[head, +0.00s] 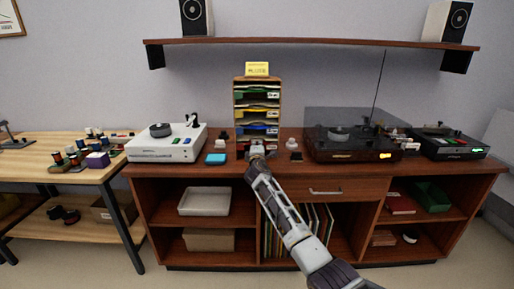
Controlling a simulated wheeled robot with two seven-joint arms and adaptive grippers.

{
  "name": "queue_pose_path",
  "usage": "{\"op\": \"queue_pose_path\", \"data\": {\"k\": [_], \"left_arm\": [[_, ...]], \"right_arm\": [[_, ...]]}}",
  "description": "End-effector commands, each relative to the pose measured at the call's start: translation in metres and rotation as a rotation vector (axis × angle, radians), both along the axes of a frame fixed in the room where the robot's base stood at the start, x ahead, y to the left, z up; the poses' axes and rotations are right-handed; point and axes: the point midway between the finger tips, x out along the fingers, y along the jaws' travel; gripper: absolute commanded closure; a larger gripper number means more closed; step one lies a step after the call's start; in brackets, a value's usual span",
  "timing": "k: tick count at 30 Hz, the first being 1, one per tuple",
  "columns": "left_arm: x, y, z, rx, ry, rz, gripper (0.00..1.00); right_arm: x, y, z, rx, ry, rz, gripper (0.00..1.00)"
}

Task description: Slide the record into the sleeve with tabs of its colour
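A wooden rack (236,104) stands upright on the cabinet with sleeves stacked in its slots. A sleeve with green tabs (252,92) is in an upper slot, one with yellow tabs (252,109) is in the middle, and one with blue tabs (250,127) is lower down. My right gripper (257,149) is in front of the rack's bottom and hides part of it. Its fingers are too small to tell whether they are open or hold anything. I cannot make out a loose record. My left gripper is not in view.
A white turntable (160,150) and a light-blue box (215,159) stand left of the rack. A turntable with a raised clear lid (345,153) and a dark player (450,144) stand right. A speaker shelf (310,42) hangs above. A workbench (40,150) with spools is left.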

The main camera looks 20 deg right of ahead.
Motion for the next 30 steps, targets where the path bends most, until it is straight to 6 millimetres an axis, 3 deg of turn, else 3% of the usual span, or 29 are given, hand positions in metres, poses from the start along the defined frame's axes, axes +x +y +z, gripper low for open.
{"op": "queue_pose_path", "data": {"k": [9, 16, 22, 25, 30], "left_arm": [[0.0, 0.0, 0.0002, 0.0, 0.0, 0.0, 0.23], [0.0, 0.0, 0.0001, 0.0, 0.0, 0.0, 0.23], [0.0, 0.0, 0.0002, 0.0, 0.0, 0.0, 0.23], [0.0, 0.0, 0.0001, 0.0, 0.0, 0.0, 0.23], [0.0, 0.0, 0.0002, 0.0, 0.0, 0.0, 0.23]], "right_arm": [[0.0, 0.0, 0.0006, 0.0, -0.001, 0.0, 1.0], [0.0, 0.0, 0.0006, 0.0, -0.001, 0.0, 0.7], [0.0, 0.0, 0.0005, 0.0, -0.001, 0.0, 0.7], [-0.0001, 0.0, 0.0002, 0.0, 0.0, 0.0, 0.8], [-0.0001, 0.0, 0.0002, 0.0, 0.0, 0.0, 0.8]]}}
